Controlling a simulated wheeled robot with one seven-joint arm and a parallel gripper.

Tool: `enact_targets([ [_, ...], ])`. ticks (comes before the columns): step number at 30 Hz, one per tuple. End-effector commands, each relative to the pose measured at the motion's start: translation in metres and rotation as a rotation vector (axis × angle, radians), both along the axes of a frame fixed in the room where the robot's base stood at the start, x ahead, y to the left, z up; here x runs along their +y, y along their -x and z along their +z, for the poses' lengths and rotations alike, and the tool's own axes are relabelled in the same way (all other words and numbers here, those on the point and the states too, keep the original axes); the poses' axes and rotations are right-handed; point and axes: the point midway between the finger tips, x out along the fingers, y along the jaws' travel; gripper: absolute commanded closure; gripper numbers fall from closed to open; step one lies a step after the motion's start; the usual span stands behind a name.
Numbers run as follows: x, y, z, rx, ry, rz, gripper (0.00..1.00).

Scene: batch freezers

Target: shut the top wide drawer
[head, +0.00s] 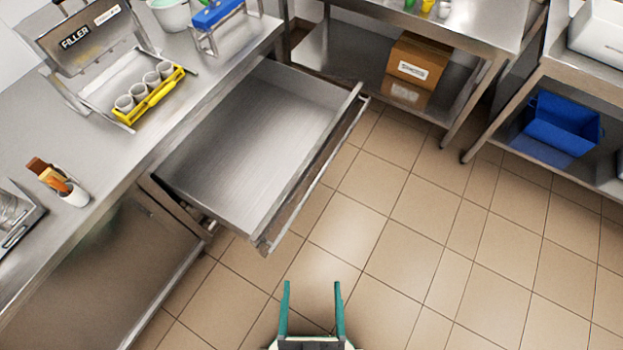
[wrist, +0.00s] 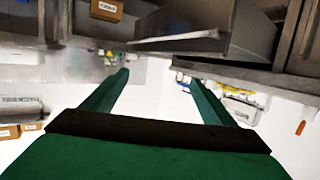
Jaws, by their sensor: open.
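The wide drawer (head: 250,140) is a shallow steel tray pulled far out from under the counter. Its inside is empty. A bar handle (head: 315,178) runs along its front. In the wrist view, which looks upside down, the drawer (wrist: 225,25) is at the top, with its handle bar (wrist: 178,38) below its front edge. My gripper (head: 312,287) is open and empty over the floor, in front of the drawer and apart from it. Its two green fingers also show in the wrist view (wrist: 160,78).
The counter (head: 110,165) holds a filler machine (head: 80,38), a yellow rack of white cups (head: 150,95) and a white utensil cup (head: 74,193). A lower shelf holds a cardboard box (head: 418,62); another holds a blue bin (head: 562,125). The tiled floor (head: 400,240) is clear.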

Motion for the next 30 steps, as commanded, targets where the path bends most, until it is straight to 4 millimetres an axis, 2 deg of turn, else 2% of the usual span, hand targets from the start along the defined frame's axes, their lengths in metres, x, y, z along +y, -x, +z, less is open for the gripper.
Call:
enact_targets([
  [1,-0.002,-0.002,-0.007,0.011,-0.005,-0.008,0.33],
  [2,-0.004,-0.002,-0.014,0.025,-0.012,-0.016,0.41],
  [5,-0.016,-0.008,-0.051,0.094,-0.047,-0.058,0.65],
  [9,-0.037,-0.017,-0.129,0.247,-0.147,-0.137,0.98],
  [15,-0.054,-0.031,-0.229,0.460,-0.338,-0.218,1.00],
  [18,-0.057,-0.041,-0.268,0.552,-0.451,-0.236,1.00],
  [21,-0.056,-0.054,-0.299,0.630,-0.571,-0.237,1.00],
  [25,-0.053,-0.077,-0.324,0.713,-0.739,-0.209,1.00],
  [30,-0.048,-0.114,-0.330,0.779,-0.962,-0.120,1.00],
])
